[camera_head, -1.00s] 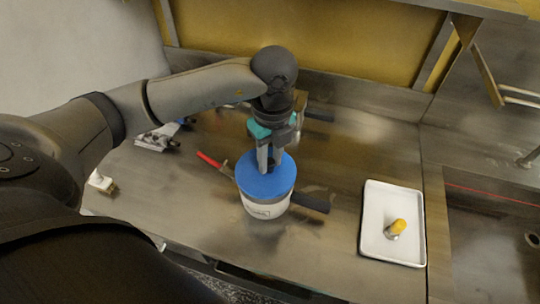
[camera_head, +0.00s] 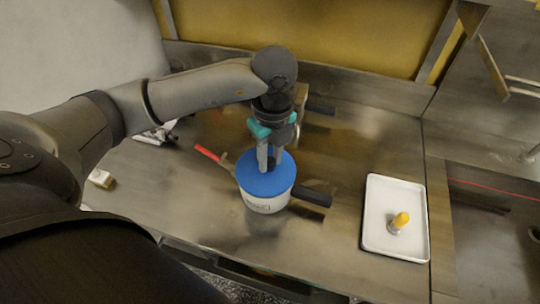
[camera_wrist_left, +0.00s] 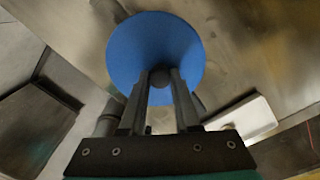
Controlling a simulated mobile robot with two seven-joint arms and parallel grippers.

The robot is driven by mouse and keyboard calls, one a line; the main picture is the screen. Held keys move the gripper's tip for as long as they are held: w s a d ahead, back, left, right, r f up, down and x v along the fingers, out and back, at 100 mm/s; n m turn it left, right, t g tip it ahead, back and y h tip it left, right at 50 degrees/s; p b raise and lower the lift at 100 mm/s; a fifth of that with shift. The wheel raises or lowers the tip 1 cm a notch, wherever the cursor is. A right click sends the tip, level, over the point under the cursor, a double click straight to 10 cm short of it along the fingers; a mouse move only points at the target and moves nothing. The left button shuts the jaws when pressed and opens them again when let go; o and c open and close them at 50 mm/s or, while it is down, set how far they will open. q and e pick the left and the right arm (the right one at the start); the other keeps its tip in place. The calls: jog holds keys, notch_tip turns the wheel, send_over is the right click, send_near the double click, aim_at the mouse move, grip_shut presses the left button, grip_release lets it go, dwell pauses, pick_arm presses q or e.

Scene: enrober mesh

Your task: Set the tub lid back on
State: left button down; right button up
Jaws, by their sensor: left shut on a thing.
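The white tub (camera_head: 266,203) stands upright on the metal table. The round blue lid (camera_head: 262,182) covers its top and looks level; I cannot tell whether it is fully seated. My left gripper (camera_head: 270,164) points down from above and is shut on the dark knob in the middle of the lid. In the left wrist view, both fingers (camera_wrist_left: 161,95) come down around the knob, and the blue lid (camera_wrist_left: 150,45) hides the tub beneath it. My right gripper is in neither view.
A red-handled tool (camera_head: 208,153) lies left of the tub, and a dark handle (camera_head: 313,197) lies close on its right. A white tray (camera_head: 378,210) holding a yellow-topped item (camera_head: 400,221) is farther right.

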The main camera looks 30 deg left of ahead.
pick_arm(q)
jog(key=shift+f+b, duration=0.45)
jog(key=shift+f, duration=0.15)
dwell(0.7)
jog(key=c, duration=0.5)
grip_release()
jog(key=shift+c, duration=0.2)
jog(key=shift+r, duration=0.1)
jog(key=shift+r+p, duration=2.95)
jog(key=shift+r, duration=0.55)
jog(key=shift+f, duration=0.1)
